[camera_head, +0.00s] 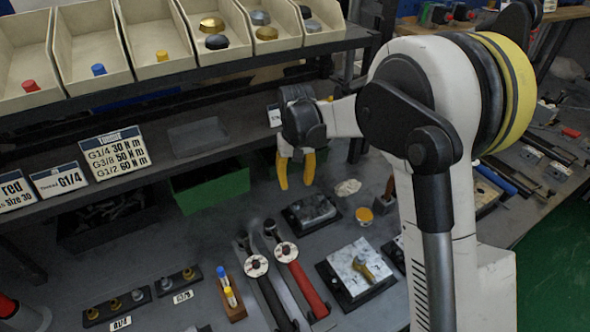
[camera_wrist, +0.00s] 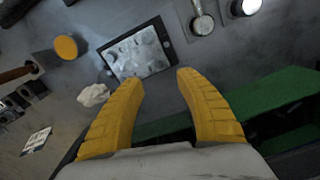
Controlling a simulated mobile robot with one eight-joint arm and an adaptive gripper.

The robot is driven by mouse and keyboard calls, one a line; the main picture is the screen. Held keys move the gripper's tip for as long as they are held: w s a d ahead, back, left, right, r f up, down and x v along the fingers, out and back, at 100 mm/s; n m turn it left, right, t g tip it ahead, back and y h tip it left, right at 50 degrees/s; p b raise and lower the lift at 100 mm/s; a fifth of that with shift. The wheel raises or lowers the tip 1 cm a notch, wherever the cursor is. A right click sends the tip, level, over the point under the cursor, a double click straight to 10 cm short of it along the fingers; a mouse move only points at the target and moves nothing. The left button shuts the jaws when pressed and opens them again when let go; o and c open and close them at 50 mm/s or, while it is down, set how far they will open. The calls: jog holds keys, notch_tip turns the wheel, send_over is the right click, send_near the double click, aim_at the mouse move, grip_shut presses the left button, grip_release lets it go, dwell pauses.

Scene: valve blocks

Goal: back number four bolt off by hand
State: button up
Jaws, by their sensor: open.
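My gripper (camera_head: 296,184) hangs in the air over the bench with its yellow fingers apart and nothing between them. In the wrist view the open fingers (camera_wrist: 160,79) point toward a silver valve block (camera_wrist: 140,52) on a black plate, which lies apart from them. That block (camera_head: 311,209) is below my gripper in the head view. A second, lighter block (camera_head: 357,264) with a brass fitting (camera_head: 363,268) on top sits on a black plate nearer the camera. I cannot make out bolt numbers or tell which bolt is number four.
Two torque wrenches (camera_head: 313,290) with round dials lie left of the lighter block. A yellow-topped tub (camera_head: 364,215) and a crumpled white cloth (camera_head: 347,187) lie nearby. A green bin (camera_head: 210,187) stands under the shelf (camera_head: 240,122). Parts bins (camera_head: 90,76) line the top.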

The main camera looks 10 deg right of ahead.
aim_at(296, 204)
notch_tip(296, 204, down, 9)
jog(key=b, duration=0.3)
jog(key=shift+f, duration=0.15)
grip_shut()
